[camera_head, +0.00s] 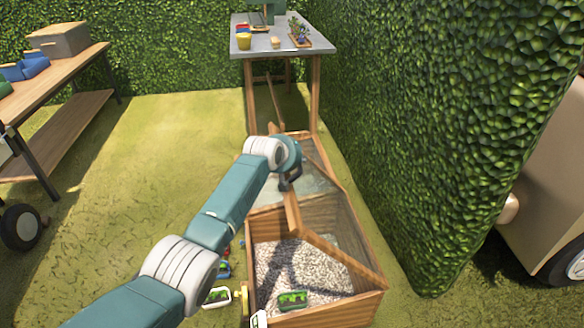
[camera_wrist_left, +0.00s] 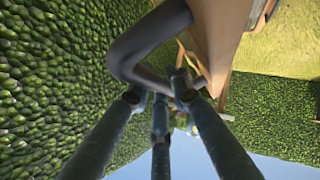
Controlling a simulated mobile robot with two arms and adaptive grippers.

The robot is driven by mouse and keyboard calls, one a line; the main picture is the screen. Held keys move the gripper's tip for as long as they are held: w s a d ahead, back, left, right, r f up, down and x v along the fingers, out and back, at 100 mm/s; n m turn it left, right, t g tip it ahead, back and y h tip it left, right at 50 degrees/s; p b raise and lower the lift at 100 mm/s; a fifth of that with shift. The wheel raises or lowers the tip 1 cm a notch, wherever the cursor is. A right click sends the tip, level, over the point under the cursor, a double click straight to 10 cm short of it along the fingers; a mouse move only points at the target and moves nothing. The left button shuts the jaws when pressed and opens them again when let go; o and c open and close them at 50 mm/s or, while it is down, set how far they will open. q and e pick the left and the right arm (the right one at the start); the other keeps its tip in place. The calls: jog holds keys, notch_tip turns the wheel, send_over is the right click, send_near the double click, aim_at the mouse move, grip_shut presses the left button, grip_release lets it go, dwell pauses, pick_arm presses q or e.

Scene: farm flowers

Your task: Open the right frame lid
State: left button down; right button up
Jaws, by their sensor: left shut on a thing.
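The wooden cold frame (camera_head: 347,312) stands on the grass, with pale gravel (camera_head: 285,265) inside its near part. Its wood-edged glass lid (camera_head: 340,262) is raised on its left side and tilted. My left gripper (camera_head: 288,181) is at the lid's raised left edge. In the left wrist view, my left gripper (camera_wrist_left: 160,98) is shut on a dark bent handle (camera_wrist_left: 150,40) beside the lid's wooden edge (camera_wrist_left: 215,30). The arm and wrist hide part of the lid in the head view. My right gripper is not in view.
A tall hedge (camera_head: 430,130) stands close along the right. A potting table (camera_head: 265,45) is behind, and a wooden bench (camera_head: 70,65) is at far left. Small trays with green plants (camera_head: 293,299) are near the front. Grass on the left is open.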

pick_arm(q)
jog(key=shift+d+r, duration=0.3)
jog(key=shift+d, duration=0.25)
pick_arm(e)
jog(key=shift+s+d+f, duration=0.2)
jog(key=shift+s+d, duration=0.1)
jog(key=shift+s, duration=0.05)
pick_arm(q)
jog(key=c, duration=1.6)
grip_release()
jog(key=shift+o, duration=0.2)
jog(key=shift+a+r, duration=0.1)
jog(key=v, duration=1.1)
jog(key=shift+s+a+r, duration=0.1)
jog(key=shift+s+r, duration=0.1)
jog(key=shift+s, duration=0.1)
